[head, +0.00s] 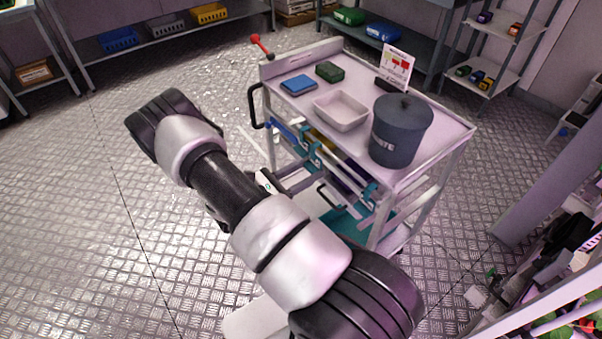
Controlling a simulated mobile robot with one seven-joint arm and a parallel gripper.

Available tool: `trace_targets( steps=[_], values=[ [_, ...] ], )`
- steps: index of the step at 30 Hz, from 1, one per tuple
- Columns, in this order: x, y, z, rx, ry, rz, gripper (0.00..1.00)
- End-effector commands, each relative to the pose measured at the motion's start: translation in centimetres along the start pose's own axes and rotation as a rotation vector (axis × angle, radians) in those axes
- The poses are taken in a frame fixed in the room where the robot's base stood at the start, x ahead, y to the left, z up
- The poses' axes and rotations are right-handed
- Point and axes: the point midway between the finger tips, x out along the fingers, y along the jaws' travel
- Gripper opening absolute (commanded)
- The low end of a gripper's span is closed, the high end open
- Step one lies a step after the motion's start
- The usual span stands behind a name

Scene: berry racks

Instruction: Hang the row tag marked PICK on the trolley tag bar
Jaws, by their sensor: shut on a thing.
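The trolley (448,122) stands right of centre. Along its near side, below the top, runs a bar with blue clips or hooks (310,147); I take it for the tag bar. Yellow (319,139) and purple (352,178) pieces show behind it, too small to identify. No tag lettered PICK can be read here. My arm crosses the middle of the head view, in front of the trolley's lower left. My gripper and its fingertips cannot be made out, and anything it holds is hidden.
The trolley top carries a dark lidded pot (401,130), a white tray (341,110), a blue box (298,85), a green box (330,72) and a sign card (397,66). Shelves (170,40) line the back. Metal floor (70,200) at left is clear.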

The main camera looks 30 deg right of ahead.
Motion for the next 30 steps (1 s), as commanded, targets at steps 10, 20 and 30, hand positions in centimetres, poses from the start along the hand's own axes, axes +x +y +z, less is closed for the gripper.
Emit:
trace_targets(
  steps=[10, 20, 30],
  values=[
    [2.8, 0.0, 0.0, 0.002, 0.000, -0.002, 0.21],
    [3.1, 0.1, -1.4, 0.001, -0.001, 0.001, 0.21],
    [3.0, 0.0, -1.5, 0.001, 0.000, 0.001, 0.21]
  ],
)
